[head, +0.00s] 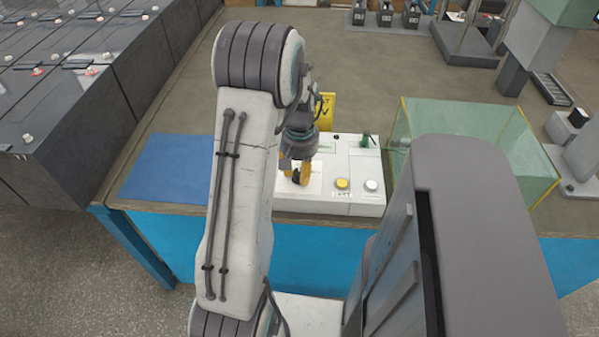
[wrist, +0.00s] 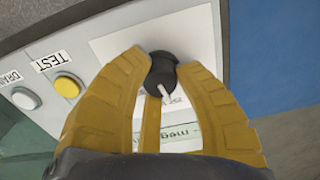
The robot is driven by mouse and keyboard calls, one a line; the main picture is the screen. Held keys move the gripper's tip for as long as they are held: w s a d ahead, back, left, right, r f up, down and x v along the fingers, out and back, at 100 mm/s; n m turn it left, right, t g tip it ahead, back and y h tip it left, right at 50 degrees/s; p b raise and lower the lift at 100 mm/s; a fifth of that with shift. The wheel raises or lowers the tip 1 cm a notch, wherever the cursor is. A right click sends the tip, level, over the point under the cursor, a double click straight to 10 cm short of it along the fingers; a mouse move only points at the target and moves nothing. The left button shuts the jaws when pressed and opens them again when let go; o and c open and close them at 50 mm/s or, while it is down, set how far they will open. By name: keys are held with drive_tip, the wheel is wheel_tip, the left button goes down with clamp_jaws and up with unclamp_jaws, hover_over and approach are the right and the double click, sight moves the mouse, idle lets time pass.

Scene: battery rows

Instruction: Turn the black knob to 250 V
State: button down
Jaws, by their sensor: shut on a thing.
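The black knob (wrist: 162,72) sits on a white label plate on the white control box (head: 358,157). My gripper (wrist: 164,70) has its yellow fingers shut on the knob, one on each side. A white pointer line shows on the knob, aimed toward the lower middle of the wrist view. The scale print around the knob is mostly hidden by the fingers, so I cannot read the setting. In the head view my gripper (head: 300,172) reaches down onto the left part of the box, and the knob is mostly hidden there.
A yellow button (head: 342,184) and a white button (head: 371,185) sit right of the knob; the wrist view labels them TEST and DRAIN. A green lever (head: 366,138) stands behind. A clear green box (head: 475,145) is at the right, a blue mat (head: 165,168) at the left.

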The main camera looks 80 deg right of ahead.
sight(300, 171)
drive_tip(key=shift+m, duration=0.8)
drive_tip(key=c, duration=0.9)
unclamp_jaws()
drive_tip(key=shift+o, duration=0.2)
wheel_tip(300, 171, up, 12)
idle(0.5)
